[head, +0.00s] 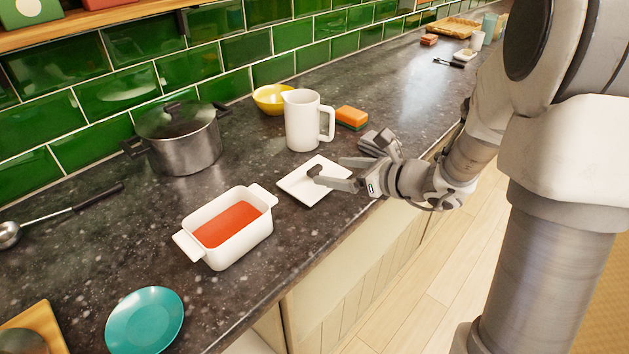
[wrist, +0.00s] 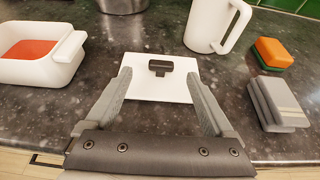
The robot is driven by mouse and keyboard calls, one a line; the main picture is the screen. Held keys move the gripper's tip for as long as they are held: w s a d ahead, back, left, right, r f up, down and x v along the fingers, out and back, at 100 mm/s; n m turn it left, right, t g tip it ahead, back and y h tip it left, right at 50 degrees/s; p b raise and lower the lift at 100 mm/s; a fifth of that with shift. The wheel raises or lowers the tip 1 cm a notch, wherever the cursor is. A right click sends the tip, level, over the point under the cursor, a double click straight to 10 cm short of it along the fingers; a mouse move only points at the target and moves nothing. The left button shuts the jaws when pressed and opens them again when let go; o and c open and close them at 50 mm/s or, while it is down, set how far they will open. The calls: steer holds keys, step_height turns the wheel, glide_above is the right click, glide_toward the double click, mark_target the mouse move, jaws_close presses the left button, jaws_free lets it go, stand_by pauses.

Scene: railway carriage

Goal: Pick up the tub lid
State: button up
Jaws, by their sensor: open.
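The tub lid (head: 300,187) is a flat white square with a small dark raised handle (head: 314,170) at its middle. It lies on the dark counter between the white tub and the white jug. It also shows in the wrist view (wrist: 150,92), with its handle (wrist: 160,67) upright. My gripper (head: 328,170) is open and reaches in from the counter's front edge. In the wrist view my gripper (wrist: 158,76) has one finger on each side of the lid, with the handle between and slightly beyond the fingertips. Nothing is held.
A white tub (head: 258,240) with orange-red contents stands left of the lid. A white jug (head: 302,125) stands behind it. An orange and green sponge (head: 351,117) and a folded grey cloth-like item (wrist: 280,104) lie right. A lidded pot (head: 185,150) stands farther back.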

mark_target(316, 168)
steer(key=b+x, duration=0.1)
steer(key=x, duration=0.6)
steer(key=shift+w+f, duration=0.15)
jaws_close()
stand_by(0.3)
